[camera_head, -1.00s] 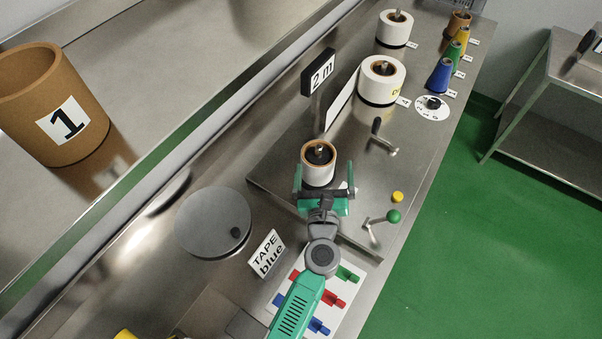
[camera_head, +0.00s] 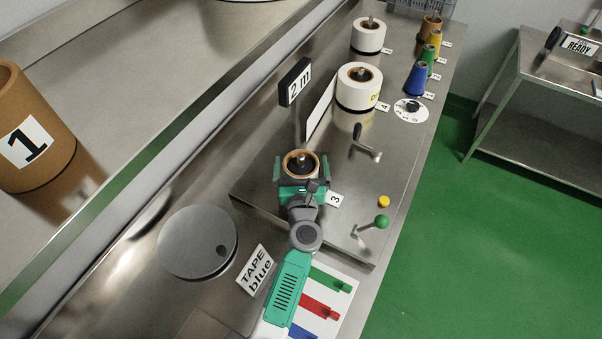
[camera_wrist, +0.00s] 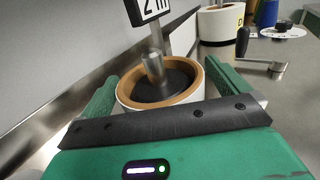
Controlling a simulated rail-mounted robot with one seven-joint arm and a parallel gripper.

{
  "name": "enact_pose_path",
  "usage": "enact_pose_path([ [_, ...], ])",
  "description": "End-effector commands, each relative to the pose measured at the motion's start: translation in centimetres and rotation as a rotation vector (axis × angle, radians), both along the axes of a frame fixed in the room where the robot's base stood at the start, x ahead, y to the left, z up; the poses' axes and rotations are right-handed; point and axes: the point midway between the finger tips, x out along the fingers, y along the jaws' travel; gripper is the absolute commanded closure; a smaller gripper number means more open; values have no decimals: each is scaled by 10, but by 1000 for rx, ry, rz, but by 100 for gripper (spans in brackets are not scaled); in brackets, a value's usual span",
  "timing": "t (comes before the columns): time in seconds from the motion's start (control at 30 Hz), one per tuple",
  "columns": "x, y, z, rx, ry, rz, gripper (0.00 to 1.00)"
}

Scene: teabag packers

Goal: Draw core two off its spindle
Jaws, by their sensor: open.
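A short white roll with a brown core ring (camera_head: 289,158) stands upright on a metal spindle (camera_head: 302,158) on the raised steel plate. I cannot read a number on this roll. My gripper (camera_head: 302,168) is open, with one green finger on each side of the roll. In the wrist view the roll's brown ring (camera_wrist: 189,92) and dark centre lie between the fingers, with the spindle (camera_wrist: 155,68) rising from the middle. The gripper's dark palm bar hides the near lower side of the roll. I cannot tell whether the fingers touch it.
A tag marked 3 (camera_head: 335,199) lies right of the gripper. A crank handle (camera_head: 368,146), yellow button (camera_head: 384,201) and green-knobbed lever (camera_head: 380,222) stand at right. Larger white rolls (camera_head: 358,92) (camera_head: 368,38) and coloured cones stand behind. A "2 m" sign (camera_head: 295,82) stands behind left.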

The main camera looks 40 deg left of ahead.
Motion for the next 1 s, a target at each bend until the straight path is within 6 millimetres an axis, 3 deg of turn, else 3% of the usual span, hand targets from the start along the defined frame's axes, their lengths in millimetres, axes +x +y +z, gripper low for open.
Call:
enact_pose_path([
  [0.17,0,0,1,0,-1,0,0],
  [0.4,0,0,1,0,-1,0,41],
  [0.63,0,0,4,1,-2,0,41],
  [1.0,0,0,88,0,-4,1,41],
])
